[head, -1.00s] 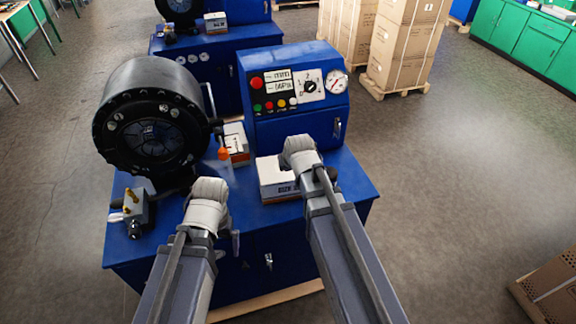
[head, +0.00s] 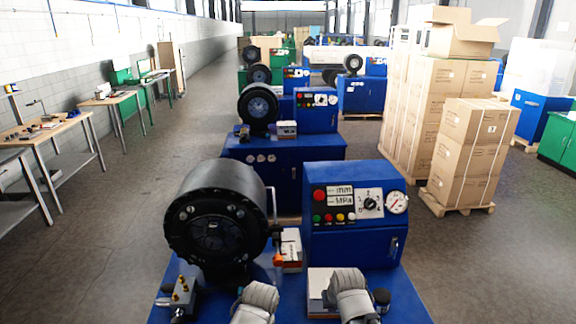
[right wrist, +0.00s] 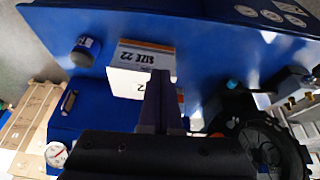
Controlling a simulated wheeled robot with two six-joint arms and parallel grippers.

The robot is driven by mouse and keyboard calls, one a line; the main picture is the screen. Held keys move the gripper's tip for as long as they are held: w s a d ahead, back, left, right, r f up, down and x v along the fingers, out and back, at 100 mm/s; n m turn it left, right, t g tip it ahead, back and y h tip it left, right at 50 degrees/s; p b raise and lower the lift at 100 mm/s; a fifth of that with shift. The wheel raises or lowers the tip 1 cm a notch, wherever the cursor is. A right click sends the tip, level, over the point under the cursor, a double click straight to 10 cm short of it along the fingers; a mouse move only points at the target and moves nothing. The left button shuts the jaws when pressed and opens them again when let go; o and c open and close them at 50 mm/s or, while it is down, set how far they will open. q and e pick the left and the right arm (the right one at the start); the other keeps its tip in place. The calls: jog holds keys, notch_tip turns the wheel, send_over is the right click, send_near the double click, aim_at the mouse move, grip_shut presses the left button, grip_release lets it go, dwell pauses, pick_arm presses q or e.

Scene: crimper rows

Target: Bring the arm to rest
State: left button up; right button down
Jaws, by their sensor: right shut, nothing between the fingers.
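My right gripper (head: 352,298) is at the bottom of the head view, over the blue crimper bench, its fingers hidden behind the wrist. In the right wrist view its dark fingers (right wrist: 160,105) are together and empty, in front of a white box (right wrist: 142,60) marked SIZE 22. That box (head: 318,283) shows partly behind the right wrist in the head view. My left gripper (head: 255,302) is at the bottom edge, left of the right one; its fingers are out of sight. The nearest crimper (head: 218,225) has a black round head.
The blue control panel (head: 352,225) with buttons and a gauge stands behind the grippers. A brass-fitted block (head: 182,292) and a second box (head: 290,248) sit on the bench. More crimpers line up behind. Stacked cartons (head: 470,150) stand right; the floor aisle at left is clear.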

pick_arm(q)
notch_tip(320, 180, down, 11)
jog(key=b, duration=0.8)
jog(key=shift+r, duration=0.15)
pick_arm(e)
jog(key=s+a+f+n+g+h, duration=0.1)
jog(key=s+a+f+n+g, duration=0.2)
jog(key=s+a+f, duration=0.6)
jog(key=s+f+g, duration=0.2)
jog(key=s+f, duration=0.1)
jog(key=shift+s+f, duration=0.25)
jog(key=shift+s, duration=0.1)
